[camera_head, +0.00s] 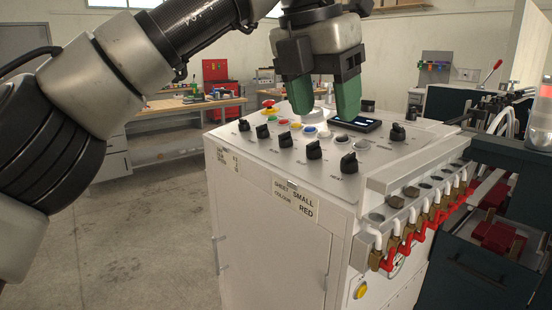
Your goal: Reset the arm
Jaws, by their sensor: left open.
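My left arm (120,75) comes in from the left and reaches over a white machine cabinet. My left gripper (324,112) has green fingers pointing down, spread apart, with nothing between them. The panel bears several black knobs (313,149), coloured buttons and a red emergency knob (268,104). Whether the fingertips touch the panel I cannot tell. My right gripper is not in view.
Brass valves with red handles (388,257) line the cabinet's right side, beside dark machinery with an open drawer (490,240). Workbenches (180,105) stand behind. The grey floor (130,245) at left is clear.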

